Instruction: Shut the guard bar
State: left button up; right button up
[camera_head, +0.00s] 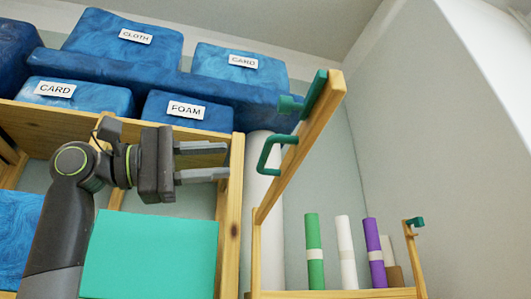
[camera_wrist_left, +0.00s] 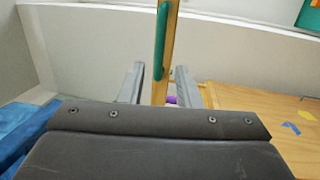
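The guard bar (camera_head: 302,143) is a wooden bar, raised and slanting up to the right from the left post of the right-hand shelf. A green handle (camera_head: 272,154) sticks out from its left side, and a green strip is near its top. A small green catch (camera_head: 414,222) sits on the right post, apart from the bar. My left gripper (camera_head: 226,160) is open and empty, left of the handle and pointing right. In the left wrist view its fingers (camera_wrist_left: 160,70) are apart, with the bar (camera_wrist_left: 170,60) showing between and beyond them. My right gripper is not in view.
Green, white and purple rolls (camera_head: 314,250) stand on the shelf behind the bar's opening. Blue labelled bins (camera_head: 186,110) sit above on the left. A wooden upright (camera_head: 230,215) stands below my left gripper, and a teal panel (camera_head: 150,255) is lower left.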

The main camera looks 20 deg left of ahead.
aim_at(264, 157)
pick_arm(q)
jog(key=p+x, duration=0.3)
jog(key=x, duration=0.6)
jog(key=shift+p, duration=0.3)
jog(key=shift+a, duration=0.1)
jog(key=shift+c, duration=0.5)
grip_shut()
